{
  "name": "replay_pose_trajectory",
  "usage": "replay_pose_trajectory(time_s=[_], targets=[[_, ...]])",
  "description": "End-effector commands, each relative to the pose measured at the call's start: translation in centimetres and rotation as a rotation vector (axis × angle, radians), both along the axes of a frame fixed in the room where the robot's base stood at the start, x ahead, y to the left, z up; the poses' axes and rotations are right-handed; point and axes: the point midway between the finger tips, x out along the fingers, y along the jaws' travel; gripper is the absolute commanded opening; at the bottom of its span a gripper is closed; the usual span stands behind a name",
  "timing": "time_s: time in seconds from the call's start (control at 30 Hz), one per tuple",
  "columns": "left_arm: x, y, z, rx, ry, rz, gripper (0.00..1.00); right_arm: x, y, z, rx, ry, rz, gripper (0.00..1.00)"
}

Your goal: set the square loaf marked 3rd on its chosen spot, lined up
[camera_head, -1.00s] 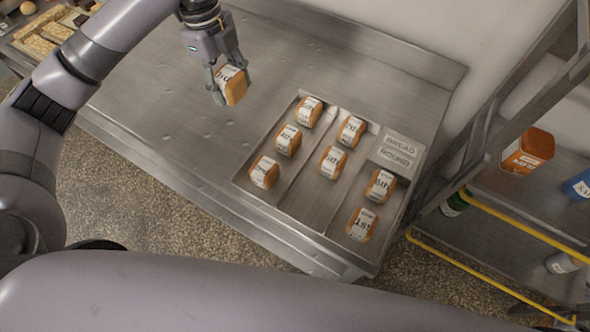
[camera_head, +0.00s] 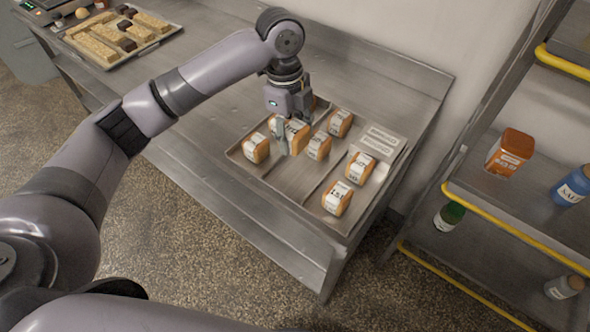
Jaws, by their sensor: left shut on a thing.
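My left gripper (camera_head: 287,140) is shut on a square loaf (camera_head: 298,130) with a white label, whose mark I cannot read for certain. It holds the loaf over the left part of the metal tray (camera_head: 288,182); I cannot tell if the loaf touches anything. A loaf at the tray's near left (camera_head: 255,148) sits just left of the gripper. Two middle loaves (camera_head: 318,146) (camera_head: 340,122) stand to its right. On the right side are a loaf (camera_head: 360,170) and one marked 1st (camera_head: 337,197). The gripper hides much of the back left row. My right gripper is out of view.
The tray lies on a steel counter (camera_head: 200,135), with a sign plate (camera_head: 380,142) at its back right. Another tray of baked goods (camera_head: 100,58) stands far left. A shelf rack with yellow rails (camera_head: 500,225) holds an orange tin (camera_head: 510,152) and bottles at right.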

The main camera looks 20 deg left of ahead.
Motion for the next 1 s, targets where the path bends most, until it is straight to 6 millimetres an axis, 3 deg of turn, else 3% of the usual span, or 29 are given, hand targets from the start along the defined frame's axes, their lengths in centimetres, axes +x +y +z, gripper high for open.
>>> replay_pose_trajectory(time_s=[0.1, 0.3, 0.47, 0.7, 1.0], targets=[[-0.1, 0.0, -3.2, 0.001, 0.005, 0.000, 0.18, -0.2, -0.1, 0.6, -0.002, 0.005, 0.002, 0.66], [-0.1, 0.0, -7.1, -0.001, 0.001, 0.000, 0.18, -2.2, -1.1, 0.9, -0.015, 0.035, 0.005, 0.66], [0.0, 0.0, -8.3, 0.000, -0.001, -0.001, 0.18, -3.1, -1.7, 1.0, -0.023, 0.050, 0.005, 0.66], [-0.1, 0.0, -11.7, 0.001, 0.002, -0.001, 0.18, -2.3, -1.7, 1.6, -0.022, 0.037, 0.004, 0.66], [0.0, 0.0, -12.4, -0.001, -0.002, -0.002, 0.18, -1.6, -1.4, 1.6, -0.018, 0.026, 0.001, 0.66]])
